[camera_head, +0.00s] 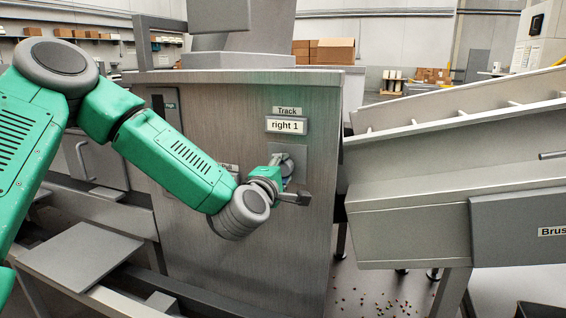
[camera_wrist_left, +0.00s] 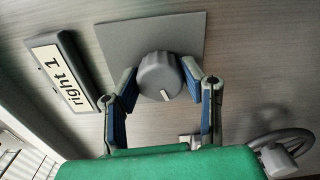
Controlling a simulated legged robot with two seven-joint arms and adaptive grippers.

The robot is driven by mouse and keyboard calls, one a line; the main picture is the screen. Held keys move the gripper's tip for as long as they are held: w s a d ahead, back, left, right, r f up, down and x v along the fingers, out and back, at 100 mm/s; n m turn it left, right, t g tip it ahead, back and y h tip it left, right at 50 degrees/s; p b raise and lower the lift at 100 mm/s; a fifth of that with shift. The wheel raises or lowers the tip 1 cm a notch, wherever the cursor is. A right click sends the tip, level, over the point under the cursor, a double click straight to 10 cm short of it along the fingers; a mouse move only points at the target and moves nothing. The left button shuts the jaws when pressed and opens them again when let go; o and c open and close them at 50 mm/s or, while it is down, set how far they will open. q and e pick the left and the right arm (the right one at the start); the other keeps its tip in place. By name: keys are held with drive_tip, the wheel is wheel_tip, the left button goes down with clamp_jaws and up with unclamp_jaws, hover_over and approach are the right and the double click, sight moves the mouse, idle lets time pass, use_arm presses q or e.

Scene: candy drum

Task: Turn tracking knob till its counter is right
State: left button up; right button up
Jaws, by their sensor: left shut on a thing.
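The tracking knob (camera_wrist_left: 158,76) is a round grey knob with a white mark, on a square grey plate (camera_wrist_left: 125,35) on the metal cabinet front. The head view shows the knob (camera_head: 287,164) partly hidden behind my left gripper (camera_head: 283,182). In the left wrist view my left gripper (camera_wrist_left: 160,88) has its two blue-padded fingers on either side of the knob, shut on it. The counter (camera_head: 287,126) above the knob reads "right 1", under a "Track" label (camera_head: 287,111). The counter is also in the left wrist view (camera_wrist_left: 60,73). My right gripper is not in view.
A large metal chute (camera_head: 430,190) stands to the right of the cabinet (camera_head: 300,270). A handwheel (camera_wrist_left: 280,145) shows at the lower right of the left wrist view. Small candies (camera_head: 375,303) lie scattered on the floor.

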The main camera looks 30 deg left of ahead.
use_arm(q)
drive_tip(key=m+p, duration=0.2)
drive_tip(key=m, duration=0.2)
drive_tip(key=shift+f+m+p, duration=0.15)
drive_tip(key=shift+m+p, duration=0.25)
drive_tip(key=m+p, duration=0.2)
drive_tip(key=m, duration=0.2)
drive_tip(key=shift+s+m+p, duration=0.1)
drive_tip(key=shift+m+p, duration=0.2)
drive_tip(key=m+p, duration=0.2)
drive_tip(key=m, duration=0.2)
drive_tip(key=shift+f, duration=0.15)
drive_tip(key=shift+f+m+p, duration=0.1)
drive_tip(key=shift+m+p, duration=0.55)
drive_tip(key=shift+m, duration=0.85)
drive_tip(key=o, duration=1.1)
drive_tip(key=shift+o, duration=0.2)
